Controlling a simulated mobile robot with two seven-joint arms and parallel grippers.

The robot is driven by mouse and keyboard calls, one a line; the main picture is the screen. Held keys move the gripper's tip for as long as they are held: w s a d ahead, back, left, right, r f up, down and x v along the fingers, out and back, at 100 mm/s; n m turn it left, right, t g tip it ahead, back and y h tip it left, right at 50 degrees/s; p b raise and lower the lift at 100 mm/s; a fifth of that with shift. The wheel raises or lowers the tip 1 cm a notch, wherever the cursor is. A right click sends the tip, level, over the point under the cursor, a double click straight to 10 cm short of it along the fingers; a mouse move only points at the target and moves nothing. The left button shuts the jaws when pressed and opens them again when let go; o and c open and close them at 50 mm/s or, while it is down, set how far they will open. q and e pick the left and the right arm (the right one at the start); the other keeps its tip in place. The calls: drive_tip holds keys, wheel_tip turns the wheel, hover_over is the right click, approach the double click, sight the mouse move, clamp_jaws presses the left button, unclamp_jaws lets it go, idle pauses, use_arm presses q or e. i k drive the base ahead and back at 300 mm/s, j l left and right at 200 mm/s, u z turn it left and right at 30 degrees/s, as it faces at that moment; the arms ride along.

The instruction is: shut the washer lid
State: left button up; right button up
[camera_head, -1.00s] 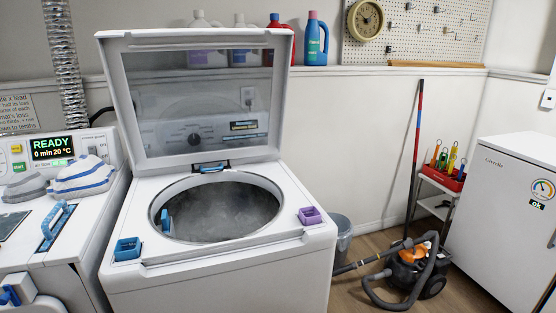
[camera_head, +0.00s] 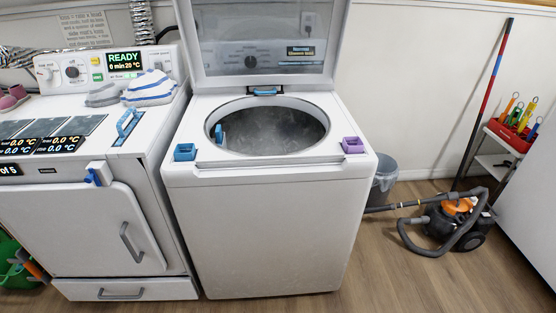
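The white top-loading washer (camera_head: 265,225) stands in the middle of the head view. Its lid (camera_head: 264,75) is open and stands upright at the back; its top edge is cut off by the frame. The lid has a glass panel in a white frame. The round drum opening (camera_head: 275,128) is uncovered, with a blue part (camera_head: 219,133) at its left inside edge. A blue latch-like piece (camera_head: 266,91) sits at the lid's hinge side. Neither of my grippers is in view.
A blue tray (camera_head: 185,152) and a purple tray (camera_head: 353,145) sit on the washer's front corners. At right are a bin (camera_head: 384,175), a vacuum (camera_head: 450,222) and a pole. Floor in front is clear.

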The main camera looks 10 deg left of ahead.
sight(183, 10)
drive_tip(key=j+z, duration=0.15)
drive_tip(key=z, duration=0.35)
drive_tip(key=j+z, duration=0.2)
drive_tip(key=z, duration=0.3)
drive_tip(key=k+j+z, duration=0.1)
drive_tip(key=j+z, duration=0.35)
drive_tip(key=j, duration=0.4)
